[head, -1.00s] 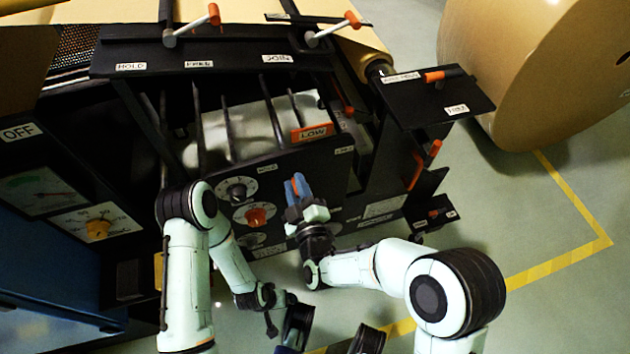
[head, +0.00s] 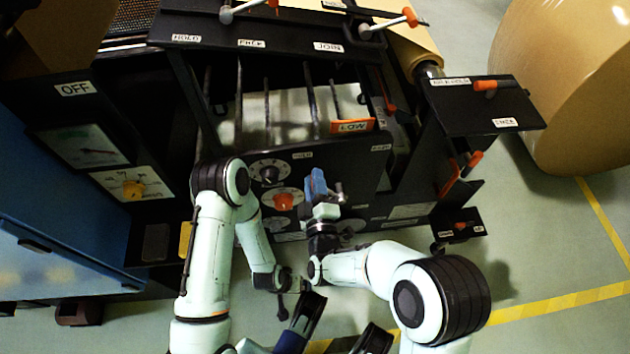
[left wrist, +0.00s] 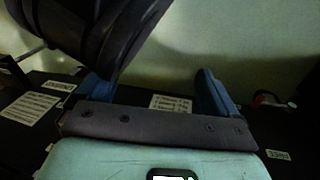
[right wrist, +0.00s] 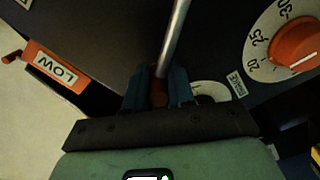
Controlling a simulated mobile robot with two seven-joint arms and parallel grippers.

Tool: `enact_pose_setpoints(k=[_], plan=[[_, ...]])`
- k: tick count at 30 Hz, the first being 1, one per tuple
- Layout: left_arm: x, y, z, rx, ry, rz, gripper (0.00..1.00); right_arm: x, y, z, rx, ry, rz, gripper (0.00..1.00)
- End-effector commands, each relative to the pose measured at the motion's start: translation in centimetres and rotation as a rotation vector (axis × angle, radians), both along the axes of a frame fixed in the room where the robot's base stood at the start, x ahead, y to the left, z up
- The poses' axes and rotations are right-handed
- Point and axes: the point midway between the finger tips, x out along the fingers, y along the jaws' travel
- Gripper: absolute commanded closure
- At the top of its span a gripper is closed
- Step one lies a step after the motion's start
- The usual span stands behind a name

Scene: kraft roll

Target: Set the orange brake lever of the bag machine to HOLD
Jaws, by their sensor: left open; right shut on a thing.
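In the head view my right gripper (head: 318,184) is at the front panel (head: 345,165) of the bag machine, right of the dials. In the right wrist view its blue fingers (right wrist: 158,90) are shut on the orange-brown grip (right wrist: 160,92) of a metal lever (right wrist: 174,45). The fingers cover most of the grip. A HOLD label (head: 303,155) is on the panel just above the gripper, and another label (head: 381,148) is farther right. My left gripper (left wrist: 158,92) is open and empty in the left wrist view.
An orange dial (head: 284,201) and a black dial (head: 268,172) are left of the right gripper. An orange LOW sign (head: 352,126) is above it. Other orange-tipped levers are on the top bar and the right plate (head: 487,103). A large kraft roll (head: 570,90) stands at right.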

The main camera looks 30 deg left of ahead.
Motion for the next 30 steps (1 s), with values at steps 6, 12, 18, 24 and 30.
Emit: enact_pose_setpoints(k=[6, 12, 18, 24, 30], plan=[[0.0, 0.0, 0.0, 0.000, 0.000, 0.000, 0.06, 0.2, -0.2, -0.1, -0.004, 0.000, -0.006, 0.55], [0.0, 0.0, 0.0, 0.000, 0.000, 0.000, 0.06, 0.1, -0.1, -0.1, -0.002, 0.001, -0.003, 0.55], [0.4, 0.0, 0.5, 0.001, -0.015, 0.000, 0.06, -1.1, -0.9, 0.0, -0.002, 0.003, 0.000, 0.55], [1.8, -0.2, 1.8, 0.004, -0.060, -0.002, 0.06, -4.5, -3.4, 0.0, -0.004, 0.004, 0.001, 0.55], [2.7, -0.4, 2.7, 0.004, -0.093, -0.005, 0.06, -8.0, -6.0, -0.1, -0.005, 0.003, -0.001, 0.55]])
